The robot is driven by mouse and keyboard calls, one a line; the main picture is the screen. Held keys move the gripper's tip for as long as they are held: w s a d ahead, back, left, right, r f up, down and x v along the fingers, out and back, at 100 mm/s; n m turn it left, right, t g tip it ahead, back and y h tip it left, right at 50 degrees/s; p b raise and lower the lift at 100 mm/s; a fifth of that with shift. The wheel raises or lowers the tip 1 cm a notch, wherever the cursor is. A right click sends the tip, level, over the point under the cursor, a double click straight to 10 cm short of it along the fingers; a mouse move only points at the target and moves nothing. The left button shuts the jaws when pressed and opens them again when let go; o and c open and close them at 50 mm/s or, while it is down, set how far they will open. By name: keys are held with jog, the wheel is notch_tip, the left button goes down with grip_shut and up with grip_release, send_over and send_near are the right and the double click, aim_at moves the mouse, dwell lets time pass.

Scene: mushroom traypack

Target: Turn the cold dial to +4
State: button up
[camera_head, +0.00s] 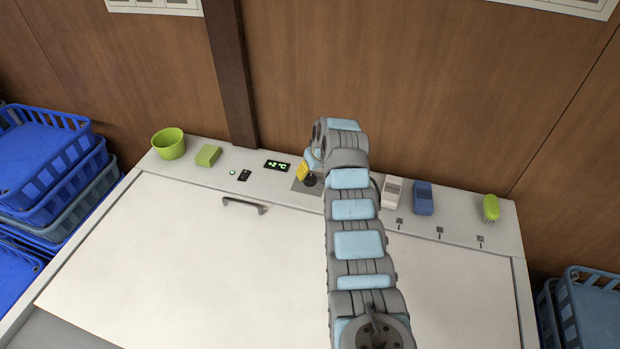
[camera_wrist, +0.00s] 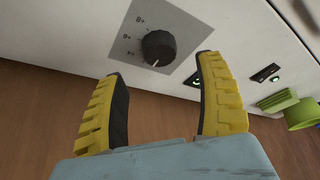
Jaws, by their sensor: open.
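The cold dial (camera_wrist: 158,48) is a round black knob on a grey plate (camera_wrist: 190,22) with small printed marks. The marks appear upside down in the wrist view. Its white pointer line points to the bottom of that picture. In the head view the dial (camera_head: 310,181) is partly hidden by my gripper and arm. The display (camera_head: 277,166) reads +2 °C in green. My gripper (camera_wrist: 161,70) is open, its yellow fingers spread on either side below the dial in the wrist view, with nothing between them. Whether a finger touches the dial or plate cannot be told.
A white box (camera_head: 392,191), a blue box (camera_head: 423,198) and a green brush (camera_head: 491,207) stand right. A handle (camera_head: 245,204) sticks out from the white lid (camera_head: 180,260).

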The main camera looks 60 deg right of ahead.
aim_at(310, 177)
jog(key=shift+b+x, duration=0.35)
jog(key=shift+x, duration=1.15)
jog(key=shift+f+b, duration=0.5)
jog(key=shift+b, duration=0.1)
jog(key=b+x, duration=0.1)
jog(key=b, duration=0.3)
jog(key=shift+w+d+f, duration=0.15)
jog(key=shift+w+f, duration=0.15)
jog(key=shift+f, duration=0.1)
jog(key=c, duration=1.2)
